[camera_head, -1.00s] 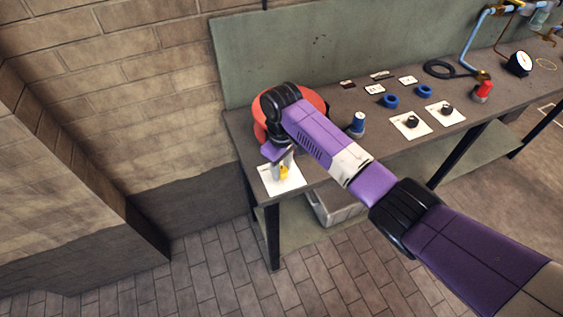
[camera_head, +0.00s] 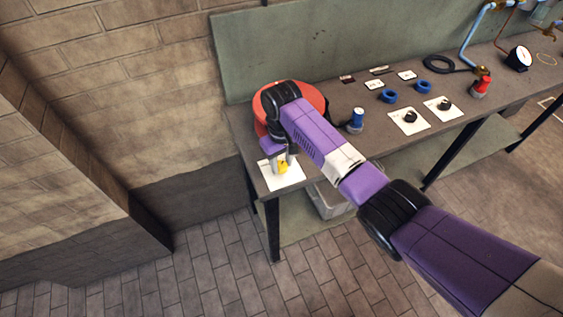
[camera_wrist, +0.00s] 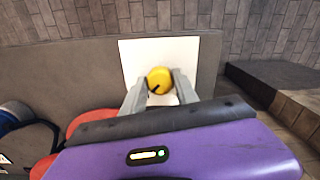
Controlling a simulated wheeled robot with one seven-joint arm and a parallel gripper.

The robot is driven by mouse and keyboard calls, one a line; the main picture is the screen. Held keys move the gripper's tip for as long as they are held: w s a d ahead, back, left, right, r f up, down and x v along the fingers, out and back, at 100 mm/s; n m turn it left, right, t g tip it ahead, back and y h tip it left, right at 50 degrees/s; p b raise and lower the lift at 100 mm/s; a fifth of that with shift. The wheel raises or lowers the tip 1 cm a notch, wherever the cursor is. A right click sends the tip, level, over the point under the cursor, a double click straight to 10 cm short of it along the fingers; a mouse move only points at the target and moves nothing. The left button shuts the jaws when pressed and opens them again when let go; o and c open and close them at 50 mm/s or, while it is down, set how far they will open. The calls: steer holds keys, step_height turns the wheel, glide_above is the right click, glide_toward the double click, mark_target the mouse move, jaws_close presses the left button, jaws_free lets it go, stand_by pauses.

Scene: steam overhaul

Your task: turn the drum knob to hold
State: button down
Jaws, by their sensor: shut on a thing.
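The yellow knob (camera_wrist: 159,80) sits on a white plate (camera_wrist: 130,58) near the bench's front left corner. A dark mark shows on its top, pointing to the lower left in the wrist view. My gripper (camera_wrist: 160,88) is shut on the knob, with one grey finger on each side of it. In the head view my gripper (camera_head: 281,164) points down at the knob (camera_head: 283,168) on the white plate (camera_head: 288,182). No lettering on the plate is readable, and my wrist hides part of it.
A red-orange round thing (camera_head: 317,97) stands behind my wrist. A blue-topped thing (camera_head: 357,118), two plates with black knobs (camera_head: 410,117) and (camera_head: 443,104), blue rings (camera_head: 389,96) and a red-topped thing (camera_head: 482,84) lie further right. A grey bin (camera_head: 325,203) is under the bench.

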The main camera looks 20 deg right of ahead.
mark_target(282, 165)
steer(key=c, duration=0.9)
jaws_free()
steer(key=shift+c, duration=0.2)
steer(key=shift+r, duration=0.1)
steer(key=shift+r+b, duration=0.7)
steer(key=shift+r, duration=3.2)
